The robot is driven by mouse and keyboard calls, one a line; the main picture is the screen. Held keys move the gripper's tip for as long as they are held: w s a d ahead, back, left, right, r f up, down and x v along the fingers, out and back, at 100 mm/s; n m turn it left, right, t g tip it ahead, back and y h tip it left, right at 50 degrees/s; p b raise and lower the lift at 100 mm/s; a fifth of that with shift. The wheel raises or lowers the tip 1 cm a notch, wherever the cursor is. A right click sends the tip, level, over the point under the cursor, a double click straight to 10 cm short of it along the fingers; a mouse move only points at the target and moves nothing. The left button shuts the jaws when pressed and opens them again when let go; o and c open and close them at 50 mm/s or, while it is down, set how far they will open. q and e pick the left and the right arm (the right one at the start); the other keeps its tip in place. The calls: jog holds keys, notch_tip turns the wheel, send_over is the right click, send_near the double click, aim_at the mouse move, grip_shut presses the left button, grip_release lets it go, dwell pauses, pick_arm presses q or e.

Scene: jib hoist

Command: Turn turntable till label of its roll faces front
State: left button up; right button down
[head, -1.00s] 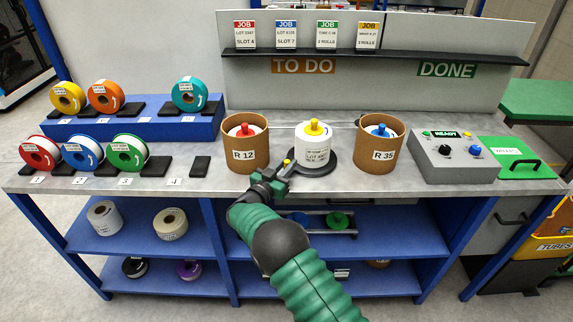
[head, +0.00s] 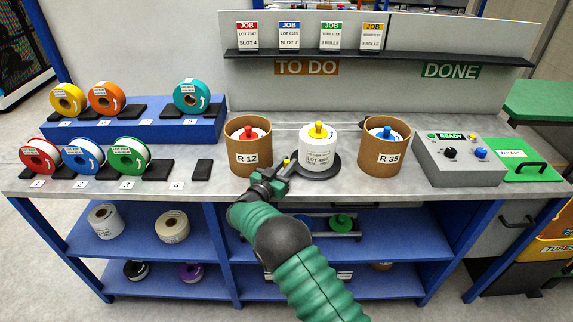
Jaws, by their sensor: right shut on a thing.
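A white roll (head: 318,147) with a yellow knob on top stands upright on the black turntable (head: 334,167) at the middle of the bench. Its printed label (head: 318,160) shows on the near side, facing about toward me; the small print is hard to read. My right gripper (head: 281,173) is at the turntable's left front edge, shut on the turntable's handle (head: 286,162), whose yellow tip shows above the fingers. The fingers hide most of the handle. My left gripper is not in view.
Brown tubs R 12 (head: 247,159) and R 35 (head: 385,159) stand close on either side of the roll. A grey control box (head: 455,163) is at right. Coloured rolls stand on a blue rack (head: 130,133) at left.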

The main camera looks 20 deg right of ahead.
jog(key=shift+w+r, duration=0.1)
jog(key=shift+r, duration=0.05)
jog(key=c, duration=1.6)
grip_release()
jog(key=o, duration=0.3)
jog(key=shift+w, duration=0.15)
jog(key=v, duration=1.7)
